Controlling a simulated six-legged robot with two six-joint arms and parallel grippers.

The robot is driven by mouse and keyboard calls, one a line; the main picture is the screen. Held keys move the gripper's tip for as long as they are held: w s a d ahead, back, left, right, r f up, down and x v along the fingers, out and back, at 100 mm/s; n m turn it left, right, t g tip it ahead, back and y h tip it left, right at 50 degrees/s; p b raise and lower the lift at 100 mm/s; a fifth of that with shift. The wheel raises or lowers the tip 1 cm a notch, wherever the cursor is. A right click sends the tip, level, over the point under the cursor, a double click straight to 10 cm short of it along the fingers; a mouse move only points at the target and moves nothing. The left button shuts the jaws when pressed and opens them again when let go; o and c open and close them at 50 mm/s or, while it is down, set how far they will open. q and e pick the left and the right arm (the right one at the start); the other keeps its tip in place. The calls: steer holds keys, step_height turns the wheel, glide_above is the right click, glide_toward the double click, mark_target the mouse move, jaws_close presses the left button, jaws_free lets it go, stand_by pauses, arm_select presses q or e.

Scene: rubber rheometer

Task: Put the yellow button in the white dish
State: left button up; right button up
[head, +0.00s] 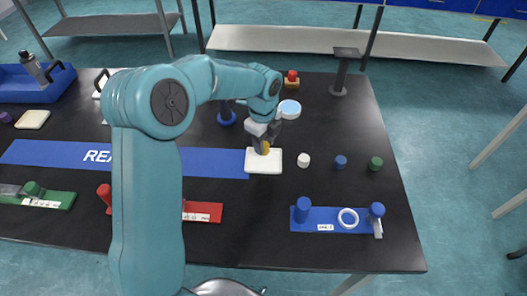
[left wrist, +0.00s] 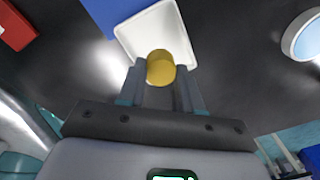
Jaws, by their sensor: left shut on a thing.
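The yellow button (head: 265,148) is held between the fingers of my left gripper (head: 262,146). In the left wrist view the button (left wrist: 160,67) sits at the fingertips, with a finger on each side. The white dish (head: 263,167) is square and shallow and lies on the black table, at the right end of the blue strip. The gripper is over the dish, and the dish (left wrist: 180,25) shows right behind the button in the left wrist view. I cannot tell whether the button touches it. My right gripper is not in view.
White (head: 303,160), blue (head: 340,162) and green (head: 376,163) buttons stand right of the dish. A blue fixture (head: 330,221) with a white ring is at front right. My left arm hides part of the table.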

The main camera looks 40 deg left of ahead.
arm_select(q)
steer(key=shift+f, duration=2.15)
steer(key=shift+f, duration=0.2)
steer(key=o, duration=1)
steer(key=shift+r, duration=0.15)
steer(key=r, duration=1.2)
steer(key=shift+s+r, duration=0.1)
steer(key=shift+s, duration=0.15)
